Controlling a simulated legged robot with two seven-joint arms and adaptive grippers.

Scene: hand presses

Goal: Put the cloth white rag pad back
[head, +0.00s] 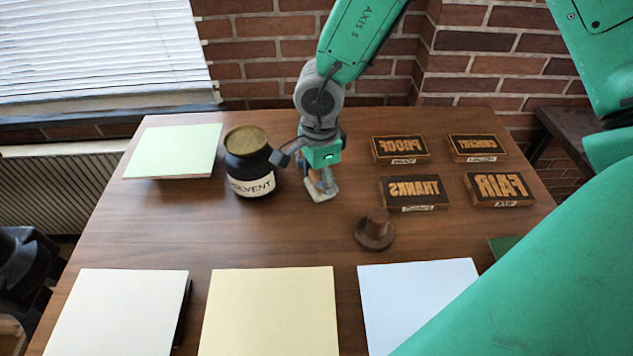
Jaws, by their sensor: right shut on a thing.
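My right gripper (319,174) comes down from the top centre over the wooden table. A black jar (250,164) with a tan top and a label reading partly "OLVENT" stands just left of the gripper. A dark part of the gripper reaches close to the jar's right side. My left gripper does not show.
Printing blocks (414,190) lie at the right, with a brown round knobbed piece (375,229) in front. A green sheet stack (174,150) lies back left. White (118,312), yellow (268,310) and blue (418,290) stacks line the front. My green arm covers the right front.

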